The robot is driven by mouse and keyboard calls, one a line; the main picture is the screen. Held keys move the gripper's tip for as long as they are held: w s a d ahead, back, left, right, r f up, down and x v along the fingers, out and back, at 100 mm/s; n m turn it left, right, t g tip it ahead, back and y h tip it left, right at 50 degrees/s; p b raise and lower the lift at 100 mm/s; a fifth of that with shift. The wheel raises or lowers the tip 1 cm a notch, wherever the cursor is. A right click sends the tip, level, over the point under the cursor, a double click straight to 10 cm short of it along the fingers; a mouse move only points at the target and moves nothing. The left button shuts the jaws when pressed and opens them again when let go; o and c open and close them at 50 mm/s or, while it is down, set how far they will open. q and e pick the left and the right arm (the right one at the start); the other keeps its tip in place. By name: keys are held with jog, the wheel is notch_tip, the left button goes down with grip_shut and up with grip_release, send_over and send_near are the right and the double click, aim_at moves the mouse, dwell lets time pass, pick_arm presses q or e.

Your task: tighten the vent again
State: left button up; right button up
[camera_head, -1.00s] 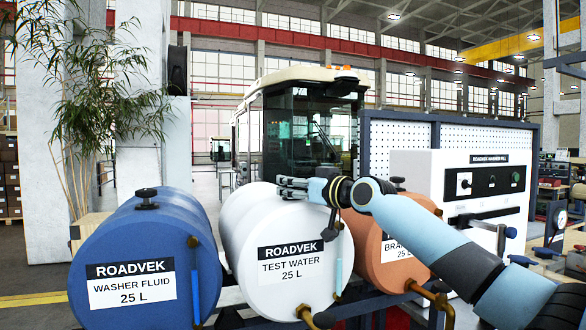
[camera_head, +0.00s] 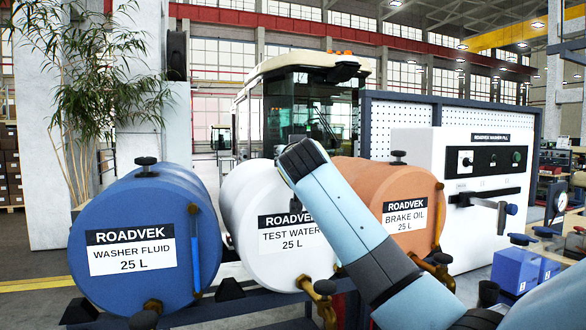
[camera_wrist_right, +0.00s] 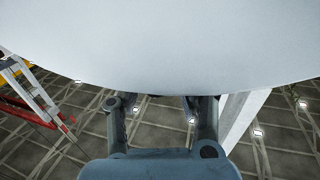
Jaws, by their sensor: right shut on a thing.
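The white drum (camera_head: 250,215), labelled TEST WATER 25 L, lies between a blue drum and an orange drum. My right arm comes up across its front, and the wrist ends at its top edge, where its vent sits hidden. In the right wrist view a broad white curved surface (camera_wrist_right: 160,45) fills the top. The fingers of my right gripper (camera_wrist_right: 160,105) run up to its edge, and their tips are hidden. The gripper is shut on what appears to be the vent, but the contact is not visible. My left gripper is not in view.
The blue washer fluid drum (camera_head: 190,190) and orange brake oil drum (camera_head: 375,180) stand close on either side, each with a black vent knob on top. A white control panel box (camera_head: 420,150) stands at right, with blue containers (camera_head: 515,270) in front.

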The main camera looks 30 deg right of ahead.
jog(key=shift+f+g+h+b, duration=0.1)
jog(key=shift+g+h+b, duration=0.2)
jog(key=shift+h+b, duration=0.1)
jog(key=o, duration=1.2)
jog(key=v, duration=1.2)
